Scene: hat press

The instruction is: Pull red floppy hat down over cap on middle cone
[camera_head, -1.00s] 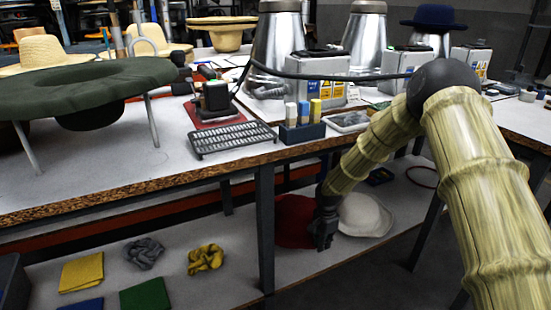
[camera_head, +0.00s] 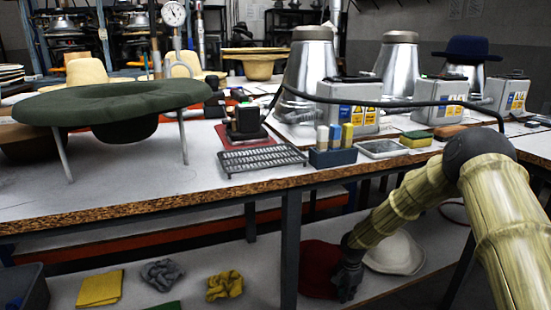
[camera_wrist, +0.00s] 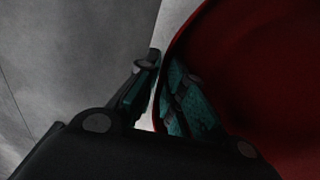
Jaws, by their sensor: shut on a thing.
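The middle cone (camera_head: 396,70) is shiny metal and stands upright on the bench top. A grey-brown cap (camera_head: 401,37) covers its tip.
A white hat (camera_head: 395,254) lies right of the red one. Another metal cone (camera_head: 311,75) stands left, and a navy hat (camera_head: 460,50) sits on the right one. Control boxes (camera_head: 441,101) and a dark cable stand before the cones. The bench edge (camera_head: 150,208) overhangs the shelf.

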